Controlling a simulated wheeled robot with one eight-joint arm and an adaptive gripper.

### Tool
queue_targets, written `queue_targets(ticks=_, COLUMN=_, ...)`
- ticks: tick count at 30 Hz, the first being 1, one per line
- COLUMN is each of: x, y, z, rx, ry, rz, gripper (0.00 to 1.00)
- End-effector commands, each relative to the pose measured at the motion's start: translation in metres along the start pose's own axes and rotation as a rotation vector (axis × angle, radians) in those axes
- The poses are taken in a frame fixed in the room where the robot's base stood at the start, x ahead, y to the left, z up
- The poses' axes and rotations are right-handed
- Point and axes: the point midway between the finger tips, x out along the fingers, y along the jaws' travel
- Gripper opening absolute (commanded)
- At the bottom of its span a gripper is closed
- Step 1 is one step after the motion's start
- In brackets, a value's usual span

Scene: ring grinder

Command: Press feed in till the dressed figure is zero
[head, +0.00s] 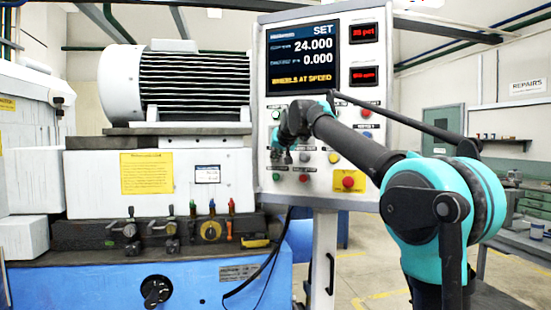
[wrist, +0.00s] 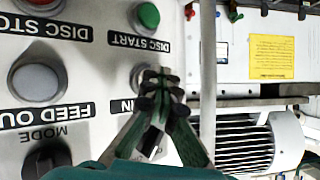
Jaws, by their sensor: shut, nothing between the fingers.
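The control panel (head: 325,110) stands behind my gripper. Its screen (head: 303,58) reads SET, 24.000 on the upper line and 0.000 on the lower line, with WHEELS AT SPEED below. The small labels beside the figures are blurred. My gripper (wrist: 160,82) is shut and empty, its tips in front of the feed in button (wrist: 137,75) in the upside-down wrist view. The tips hide much of the button and its label. I cannot tell whether they touch it. In the head view my gripper (head: 285,148) hides part of the panel's left side.
In the wrist view, the feed out button (wrist: 38,79), green disc start button (wrist: 148,15) and mode knob (wrist: 47,157) are close by. A red-on-yellow emergency button (head: 348,181) is low on the panel. The grinder (head: 150,190) stands to the left.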

Motion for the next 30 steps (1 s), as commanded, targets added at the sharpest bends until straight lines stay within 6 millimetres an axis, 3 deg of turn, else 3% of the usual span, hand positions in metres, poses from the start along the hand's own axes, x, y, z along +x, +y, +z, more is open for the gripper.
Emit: queue_targets(ticks=30, x=-0.013, y=-0.009, z=0.009, rx=-0.001, ry=0.001, rz=0.000, gripper=0.00)
